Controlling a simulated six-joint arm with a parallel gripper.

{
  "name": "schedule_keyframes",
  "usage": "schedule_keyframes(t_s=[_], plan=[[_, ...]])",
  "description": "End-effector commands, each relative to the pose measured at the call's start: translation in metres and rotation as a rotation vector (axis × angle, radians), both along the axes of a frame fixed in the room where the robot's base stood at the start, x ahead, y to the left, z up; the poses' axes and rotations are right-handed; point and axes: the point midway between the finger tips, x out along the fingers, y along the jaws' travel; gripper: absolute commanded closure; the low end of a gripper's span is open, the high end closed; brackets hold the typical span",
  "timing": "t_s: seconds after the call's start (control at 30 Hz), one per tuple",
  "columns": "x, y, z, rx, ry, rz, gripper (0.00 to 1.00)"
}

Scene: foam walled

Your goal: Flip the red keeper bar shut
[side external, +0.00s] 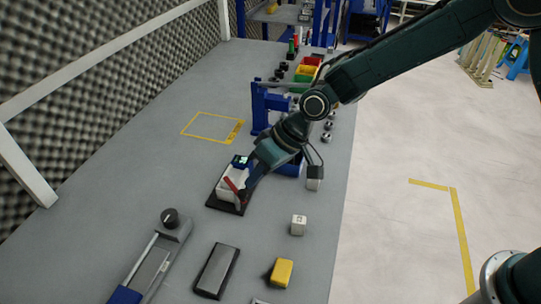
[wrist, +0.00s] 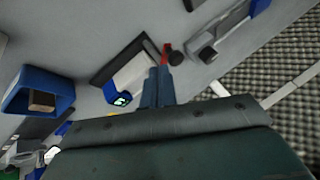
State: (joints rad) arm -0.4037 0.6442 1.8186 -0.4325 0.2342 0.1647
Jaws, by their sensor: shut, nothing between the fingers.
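The red keeper bar (side external: 233,187) lies slanted across the near side of a white block (side external: 228,183) on a black base plate (side external: 214,202). In the wrist view the red bar (wrist: 166,48) shows just beyond my fingertips, partly hidden by them. The white block (wrist: 131,72) is left of the fingers there, with a blue part bearing a green display (wrist: 120,100). My gripper (side external: 245,192) is shut and empty, pointing down at the bar's lower end. I cannot tell whether the fingertips touch the bar. The bar's pivot is not clear.
A grey slide device with a black knob (side external: 170,217) stands at the front left. A grey block (side external: 217,270), a yellow block (side external: 281,272) and a small white cube (side external: 298,225) lie in front. A blue stand (side external: 262,108) is behind. Foam panels (side external: 95,75) line the left.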

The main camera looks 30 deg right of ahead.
Motion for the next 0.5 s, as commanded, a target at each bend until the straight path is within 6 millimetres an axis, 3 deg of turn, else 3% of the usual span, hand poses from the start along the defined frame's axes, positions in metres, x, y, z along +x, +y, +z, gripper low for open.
schedule_keyframes(t_s=[0.5], plan=[[0.0052,-0.0049,0.0006,0.000,0.000,0.000,1.00]])
